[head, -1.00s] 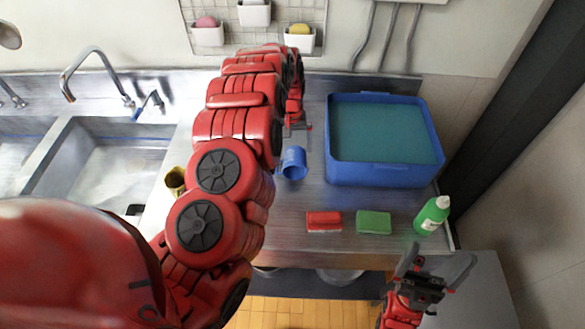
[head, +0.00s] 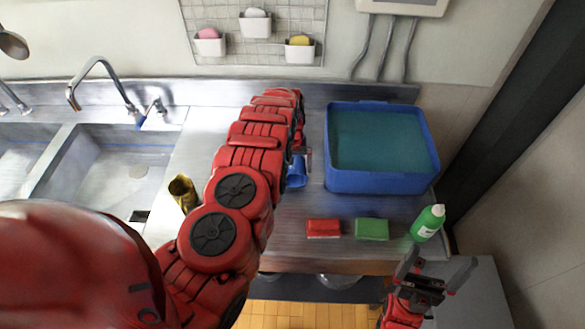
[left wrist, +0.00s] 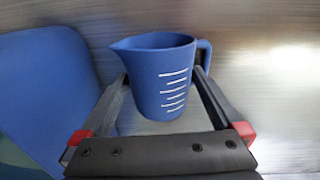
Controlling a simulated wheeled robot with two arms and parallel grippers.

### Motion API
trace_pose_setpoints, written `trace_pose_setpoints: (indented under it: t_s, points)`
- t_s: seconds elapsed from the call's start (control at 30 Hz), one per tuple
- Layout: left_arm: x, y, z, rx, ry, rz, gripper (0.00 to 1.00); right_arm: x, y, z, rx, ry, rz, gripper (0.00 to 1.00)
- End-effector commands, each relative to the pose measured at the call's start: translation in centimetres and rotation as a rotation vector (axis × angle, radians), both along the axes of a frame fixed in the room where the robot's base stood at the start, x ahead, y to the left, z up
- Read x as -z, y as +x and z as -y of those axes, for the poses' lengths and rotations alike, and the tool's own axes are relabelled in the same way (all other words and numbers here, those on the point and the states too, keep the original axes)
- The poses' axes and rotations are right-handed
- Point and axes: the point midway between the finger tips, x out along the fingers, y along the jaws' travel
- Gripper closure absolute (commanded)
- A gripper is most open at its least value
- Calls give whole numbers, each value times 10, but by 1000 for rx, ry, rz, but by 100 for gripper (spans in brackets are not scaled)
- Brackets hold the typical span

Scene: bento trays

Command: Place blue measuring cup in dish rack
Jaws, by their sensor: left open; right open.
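The blue measuring cup (head: 297,174) stands on the metal counter, partly hidden behind my left arm. In the left wrist view the cup (left wrist: 165,80) is upright, with white marks, its spout to the left and its handle to the right. My left gripper (left wrist: 160,82) is open, with one finger on each side of the cup; I cannot tell whether they touch it. In the head view this gripper is mostly hidden by its arm. My right gripper (head: 436,268) is open and empty at the counter's front right. I cannot make out a dish rack.
A blue tub (head: 380,182) with a teal inside stands right of the cup. A brass cup (head: 183,192) and the sink (head: 100,165) are at left.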

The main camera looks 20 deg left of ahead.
Motion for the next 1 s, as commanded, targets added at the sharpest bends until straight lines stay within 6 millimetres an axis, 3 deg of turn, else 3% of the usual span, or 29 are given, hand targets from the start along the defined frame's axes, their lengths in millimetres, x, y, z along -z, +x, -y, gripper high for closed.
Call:
trace_pose_setpoints:
  t_s: [0.07, 0.5, 1.0]
  points:
    - [0, 0, 0, 0, 0, 0, 4, 0, 0, 0, 0, 0, 0, 0]
    - [0, 0, 0, -1, 0, -1, 80, 0, 0, 0, 0, 0, 0, 0]
    - [-9, 5, -2, 0, 1, 2, 80, 2, 0, 0, 0, 0, 0, 0]
